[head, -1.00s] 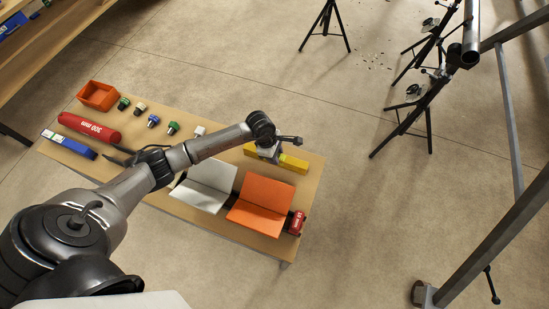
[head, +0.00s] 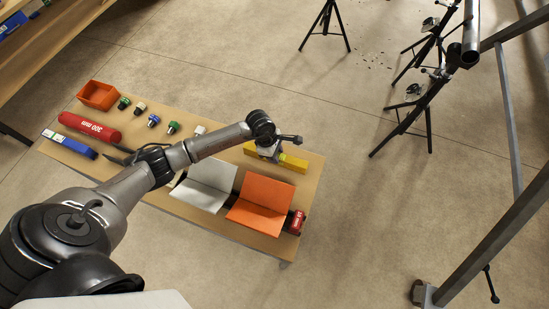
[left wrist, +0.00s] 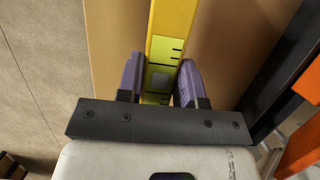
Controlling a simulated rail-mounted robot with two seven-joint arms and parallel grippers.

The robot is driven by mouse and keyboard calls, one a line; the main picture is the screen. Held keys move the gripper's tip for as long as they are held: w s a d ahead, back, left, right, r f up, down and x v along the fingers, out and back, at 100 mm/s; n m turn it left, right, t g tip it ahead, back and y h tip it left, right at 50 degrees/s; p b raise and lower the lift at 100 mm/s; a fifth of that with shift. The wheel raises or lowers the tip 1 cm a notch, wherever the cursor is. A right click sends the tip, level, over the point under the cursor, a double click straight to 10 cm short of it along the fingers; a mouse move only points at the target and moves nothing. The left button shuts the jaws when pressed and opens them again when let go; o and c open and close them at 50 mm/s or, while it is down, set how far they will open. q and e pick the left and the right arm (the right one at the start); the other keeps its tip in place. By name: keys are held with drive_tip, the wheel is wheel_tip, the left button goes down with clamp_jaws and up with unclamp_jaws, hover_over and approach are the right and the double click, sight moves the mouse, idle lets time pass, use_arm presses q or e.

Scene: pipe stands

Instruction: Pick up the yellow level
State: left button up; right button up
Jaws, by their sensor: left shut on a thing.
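The yellow level (head: 293,163) lies near the far right edge of the wooden table (head: 135,117), partly hidden under my left gripper (head: 270,152). In the left wrist view the level (left wrist: 172,32) runs up between the two purple fingers of my left gripper (left wrist: 160,82). The fingers are shut on its sides. A vial area with black marks shows between the fingers. I cannot tell whether the level is clear of the table top. My right gripper is not in view.
A white folded sheet (head: 205,190) and an orange folder (head: 262,203) lie just in front of the level. A red can (head: 297,222), a red cylinder (head: 90,126), an orange bin (head: 97,95) and several small capped items share the table. Black pipe stands (head: 427,105) stand at right.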

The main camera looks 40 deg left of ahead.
use_arm(q)
drive_tip(key=shift+r, duration=0.1)
drive_tip(key=shift+r+p, duration=1.9)
drive_tip(key=shift+r, duration=0.8)
drive_tip(key=shift+r+p, duration=0.3)
drive_tip(key=shift+r, duration=0.15)
